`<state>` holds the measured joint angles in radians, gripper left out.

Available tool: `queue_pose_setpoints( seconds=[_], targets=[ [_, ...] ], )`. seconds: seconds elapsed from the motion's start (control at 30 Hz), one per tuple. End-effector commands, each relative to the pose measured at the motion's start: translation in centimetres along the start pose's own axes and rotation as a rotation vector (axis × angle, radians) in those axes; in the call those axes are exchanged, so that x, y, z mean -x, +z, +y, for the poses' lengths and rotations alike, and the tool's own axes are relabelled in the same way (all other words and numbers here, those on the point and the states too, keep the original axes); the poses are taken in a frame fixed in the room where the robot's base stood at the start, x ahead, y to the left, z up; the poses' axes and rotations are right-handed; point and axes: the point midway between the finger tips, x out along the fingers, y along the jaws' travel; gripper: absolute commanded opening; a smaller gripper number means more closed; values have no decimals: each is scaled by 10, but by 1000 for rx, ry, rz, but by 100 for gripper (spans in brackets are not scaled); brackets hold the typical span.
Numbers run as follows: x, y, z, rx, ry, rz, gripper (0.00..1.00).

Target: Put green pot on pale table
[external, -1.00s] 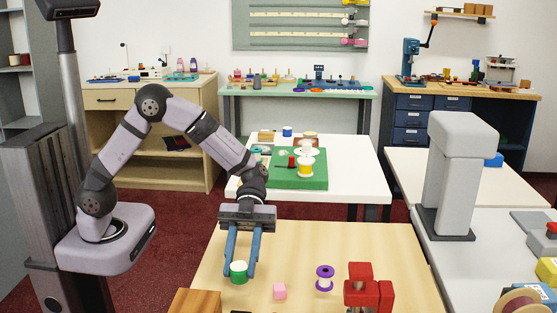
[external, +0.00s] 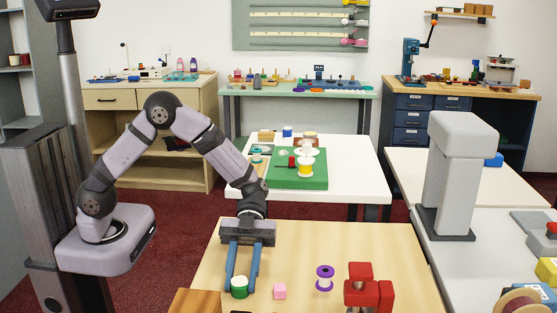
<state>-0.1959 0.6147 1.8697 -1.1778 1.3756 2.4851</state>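The green pot (external: 239,288) has a white top and stands upright between the two blue fingers of my gripper (external: 240,286). The fingers are shut on it from its left and right sides. It is low over the left front part of the pale wood table (external: 330,245). I cannot tell whether its base touches the table top.
A purple spool (external: 325,278) and a red block device (external: 366,290) stand farther right. A wooden block (external: 195,302) is at the front left. The table's back part is clear.

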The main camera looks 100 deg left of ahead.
Motion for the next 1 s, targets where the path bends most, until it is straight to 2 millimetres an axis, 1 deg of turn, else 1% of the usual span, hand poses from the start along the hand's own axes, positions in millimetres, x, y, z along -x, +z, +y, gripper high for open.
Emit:
queue_pose_setpoints(
  seconds=[0.03,0.07,0.37,0.57,0.77,1.0],
  targets=[
    [0,0,0,0,0,0,42],
    [0,0,0,0,0,0,49],
    [0,0,0,0,0,0,49],
    [3,-4,0,1,-1,0,49],
    [32,-1,-1,-1,-5,0,49],
    [77,-1,-1,0,-4,-1,49]
  ],
)
